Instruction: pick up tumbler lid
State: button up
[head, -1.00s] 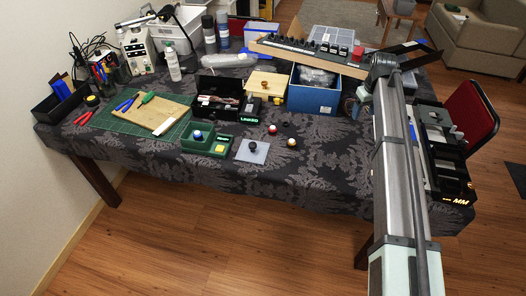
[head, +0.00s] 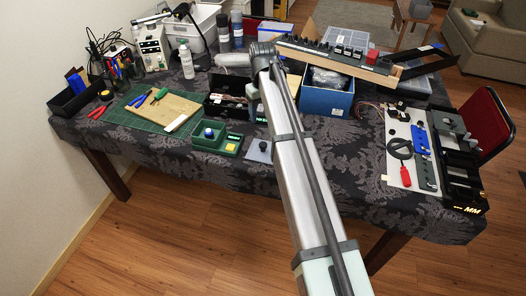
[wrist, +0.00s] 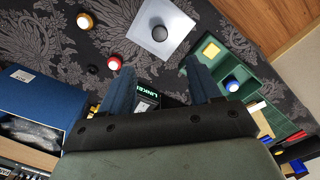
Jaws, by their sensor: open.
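I cannot tell for sure which thing is the tumbler lid. Small round pieces lie on the dark patterned cloth: a red-rimmed yellowish one (wrist: 85,20), a white-topped one with an orange rim (wrist: 114,63) and a black one (wrist: 92,69). A black box with a lit label (wrist: 147,95) shows between the fingers. In the head view my arm hides the round pieces.
A green holder with blue and yellow buttons (wrist: 222,65) is close to the right finger. A blue open box (wrist: 35,100) is at left in the wrist view. In the head view, a long switch panel (head: 330,55) rests above the blue box, and a white tool board (head: 398,150) lies at right.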

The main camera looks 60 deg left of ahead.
aim_at(263, 144)
jog(key=f, duration=1.3)
jog(key=shift+d+f, duration=0.2)
jog(key=shift+f, duration=0.15)
jog(key=shift+c, duration=0.4)
grip_shut()
